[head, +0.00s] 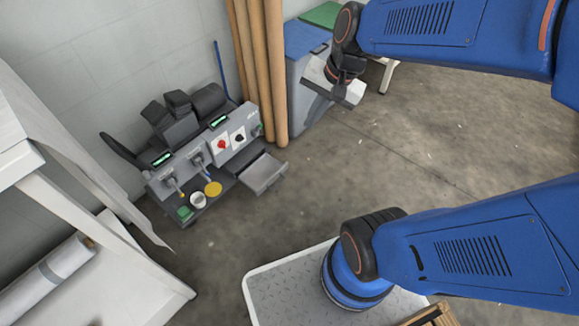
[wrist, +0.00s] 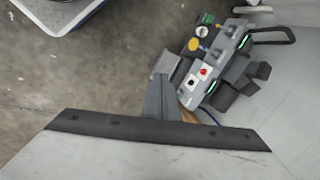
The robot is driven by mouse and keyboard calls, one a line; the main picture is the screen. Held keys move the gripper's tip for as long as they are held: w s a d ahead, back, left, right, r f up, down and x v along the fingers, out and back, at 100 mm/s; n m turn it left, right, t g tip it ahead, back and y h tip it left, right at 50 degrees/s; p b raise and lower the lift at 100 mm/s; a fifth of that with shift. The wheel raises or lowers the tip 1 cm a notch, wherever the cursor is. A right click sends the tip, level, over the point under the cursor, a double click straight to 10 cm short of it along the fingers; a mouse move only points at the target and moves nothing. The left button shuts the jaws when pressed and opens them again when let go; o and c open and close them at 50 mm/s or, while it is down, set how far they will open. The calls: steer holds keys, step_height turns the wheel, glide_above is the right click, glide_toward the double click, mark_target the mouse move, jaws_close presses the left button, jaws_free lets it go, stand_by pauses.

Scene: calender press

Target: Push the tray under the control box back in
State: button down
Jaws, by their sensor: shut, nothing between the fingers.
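The control box (head: 232,138) is a grey unit with a red knob and a black knob, standing against the wall in the head view. The tray (head: 263,173) is a light grey drawer that sticks out from under the box's right part, towards the open floor. In the wrist view the box (wrist: 203,82) is at upper right, and the tray (wrist: 166,62) shows beside it, partly hidden by my fingers. My gripper (head: 314,86) is shut and empty, up and to the right of the tray in the head view, apart from it. In the wrist view its fingers (wrist: 159,93) point towards the tray.
Tall cardboard tubes (head: 273,70) stand right behind the box, beside a blue cabinet (head: 303,50). A white cup (head: 198,200) and a yellow disc (head: 213,188) sit at the box's front left. A white bench (head: 90,215) is at left. The floor before the tray is clear.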

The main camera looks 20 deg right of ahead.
steer(key=w+d+f+m+g+y, duration=0.1)
steer(key=w+d+f+m+y, duration=0.1)
steer(key=w+f+m, duration=0.75)
steer(key=w+d+f+m+y, duration=0.1)
steer(key=w+f+m+y, duration=0.1)
steer(key=w+f+m, duration=0.8)
steer(key=w+d+f+m, duration=0.1)
steer(key=d+f+m, duration=0.1)
steer(key=f+m, duration=0.45)
steer(key=w+d+f+m, duration=0.2)
steer(key=d+f+m, duration=0.1)
steer(key=f+m, duration=0.3)
steer(key=m+t, duration=0.1)
steer(key=m, duration=0.8)
glide_toward(283, 171)
steer(key=s+x, duration=0.1)
steer(key=x, duration=0.2)
steer(key=shift+w+a+f, duration=0.3)
steer(key=shift+w+a, duration=0.1)
steer(key=shift+w, duration=0.15)
